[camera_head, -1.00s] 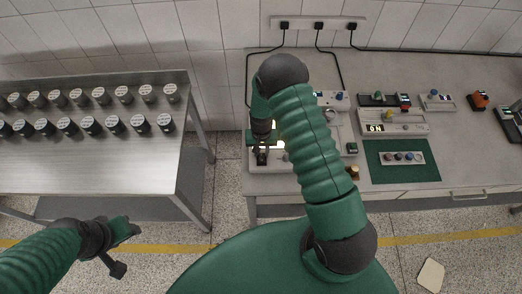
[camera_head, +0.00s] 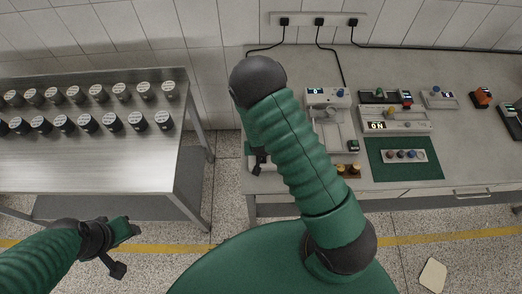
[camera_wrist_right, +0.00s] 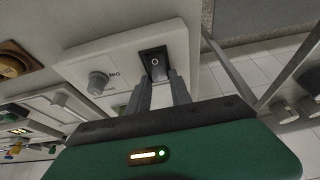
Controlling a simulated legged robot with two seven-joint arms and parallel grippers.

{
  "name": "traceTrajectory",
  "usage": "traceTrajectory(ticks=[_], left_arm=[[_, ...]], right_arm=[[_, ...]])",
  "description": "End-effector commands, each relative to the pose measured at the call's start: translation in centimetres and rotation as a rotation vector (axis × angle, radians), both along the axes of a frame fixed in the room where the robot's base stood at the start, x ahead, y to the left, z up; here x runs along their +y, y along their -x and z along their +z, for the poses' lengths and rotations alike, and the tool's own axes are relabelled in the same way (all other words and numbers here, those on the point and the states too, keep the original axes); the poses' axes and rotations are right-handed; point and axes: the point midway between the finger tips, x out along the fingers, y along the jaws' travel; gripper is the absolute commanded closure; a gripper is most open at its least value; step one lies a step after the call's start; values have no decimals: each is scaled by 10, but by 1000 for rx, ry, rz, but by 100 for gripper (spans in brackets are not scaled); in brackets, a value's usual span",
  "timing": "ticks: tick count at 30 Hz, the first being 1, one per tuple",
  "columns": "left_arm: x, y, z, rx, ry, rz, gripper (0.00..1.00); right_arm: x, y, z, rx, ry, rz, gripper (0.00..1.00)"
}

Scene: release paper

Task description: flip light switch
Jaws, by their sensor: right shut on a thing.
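In the right wrist view, a white switch box (camera_wrist_right: 120,60) carries a black rocker switch (camera_wrist_right: 155,66) marked with a circle and a grey knob (camera_wrist_right: 97,82). My right gripper (camera_wrist_right: 158,88) has its two fingers at the lower edge of the rocker, one on each side, shut on it. In the head view my right forearm hides most of that gripper and the box; only a dark part of the hand (camera_head: 258,160) shows at the bench's left end. My left gripper (camera_head: 122,250) is over the floor at lower left; its jaw state is unclear.
A metal table (camera_head: 90,165) with rows of jars stands at left, a gap between. A power strip (camera_head: 317,20) is on the wall.

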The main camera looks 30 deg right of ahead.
Motion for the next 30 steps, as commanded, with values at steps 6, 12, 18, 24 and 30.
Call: traceTrajectory(ticks=[6, 12, 18, 24, 30], left_arm=[[0, 0, 0, 0, 0, 0, 53], [0, 0, 0, 0, 0, 0, 53], [0, 0, 0, 0, 0, 0, 53], [0, 0, -3, 0, 0, 0, 53], [0, 0, -6, 0, 0, 0, 53]], right_arm=[[1, 1, -1, 4, -3, 1, 71], [1, 1, 0, 4, -2, 1, 53], [1, 1, 0, 3, -2, 0, 53], [5, 6, 19, -1, -2, 1, 53], [17, 23, 71, -3, -2, 5, 53]])
